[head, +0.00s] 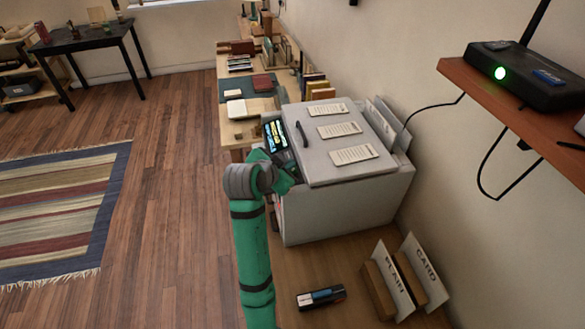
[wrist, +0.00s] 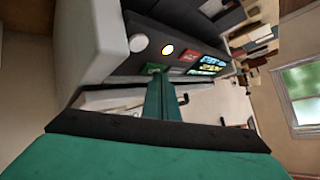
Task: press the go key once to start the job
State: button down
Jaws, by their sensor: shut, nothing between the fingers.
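The machine is a pale grey copier-like box (head: 345,207) on the wooden table. Its dark control panel, with a lit screen (head: 275,134), faces left. Key labels are too small to read. My gripper (wrist: 162,78) is shut and empty, its tips close to the green key and partly covering it; I cannot tell whether they touch. In the head view my wrist hides the tips.
Three paper slips (head: 338,130) lie on the machine's lid beside a dark handle. Card holders (head: 405,280) and a small dark device (head: 321,297) are in front of it. A wall shelf (head: 510,105) holds a black box with a green light. Open floor (head: 165,235) lies left.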

dwell(0.3)
jog(key=shift+a+r, duration=0.15)
jog(key=shift+r, duration=0.4)
notch_tip(320, 180, up, 6)
jog(key=a, duration=0.2)
jog(key=shift+s+f, duration=0.15)
jog(key=shift+s, duration=0.1)
dwell(1.0)
